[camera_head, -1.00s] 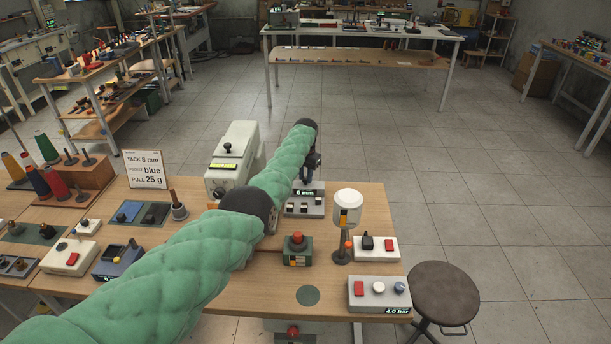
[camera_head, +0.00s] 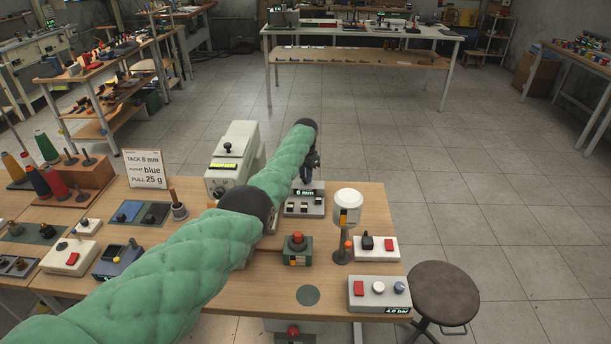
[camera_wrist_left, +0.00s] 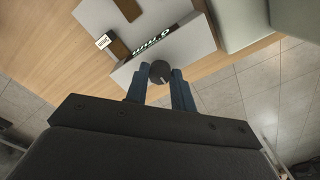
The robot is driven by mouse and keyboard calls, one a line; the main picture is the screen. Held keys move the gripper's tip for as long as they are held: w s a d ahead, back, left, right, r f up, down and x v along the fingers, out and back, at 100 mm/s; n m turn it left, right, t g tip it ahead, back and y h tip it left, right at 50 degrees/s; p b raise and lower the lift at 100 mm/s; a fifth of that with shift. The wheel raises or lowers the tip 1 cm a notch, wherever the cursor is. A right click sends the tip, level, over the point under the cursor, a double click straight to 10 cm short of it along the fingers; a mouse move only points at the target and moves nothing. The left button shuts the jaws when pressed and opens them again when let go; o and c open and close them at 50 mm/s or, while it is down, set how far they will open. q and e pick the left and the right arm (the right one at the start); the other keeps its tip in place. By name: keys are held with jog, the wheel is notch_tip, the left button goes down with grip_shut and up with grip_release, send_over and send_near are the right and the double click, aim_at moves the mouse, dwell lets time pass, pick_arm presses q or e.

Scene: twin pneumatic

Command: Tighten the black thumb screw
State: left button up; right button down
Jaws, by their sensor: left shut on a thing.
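The black thumb screw (camera_wrist_left: 159,70) shows in the left wrist view as a dark round knob with a pale line on its face. It sits at the edge of a grey unit (camera_wrist_left: 183,49) with a lit display. My left gripper (camera_wrist_left: 160,84) has its two blue-grey fingers on either side of the knob, shut on it. In the head view, my left gripper (camera_head: 309,174) is at the far side of the grey unit (camera_head: 307,211), whose display reads about 0 mm. The screw is not clear in the head view. My right gripper is not in view.
A cream machine (camera_head: 235,160) stands left of the unit, partly behind my left arm. A white-capped post (camera_head: 347,207), a green box with a red button (camera_head: 298,250) and switch boxes (camera_head: 377,294) stand nearer. A round stool (camera_head: 445,292) is right of the table.

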pick_arm(q)
jog(key=o, duration=1)
jog(key=shift+w+r, duration=0.1)
jog(key=shift+r, duration=0.3)
notch_tip(320, 180, up, 2)
jog(key=shift+r, duration=0.1)
notch_tip(320, 180, up, 3)
jog(key=shift+r+b, duration=0.2)
jog(key=shift+b, duration=0.45)
jog(key=shift+r, duration=0.75)
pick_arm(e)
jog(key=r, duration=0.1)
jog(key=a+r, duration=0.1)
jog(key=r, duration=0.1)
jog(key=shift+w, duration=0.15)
pick_arm(q)
jog(key=shift+f, duration=0.1)
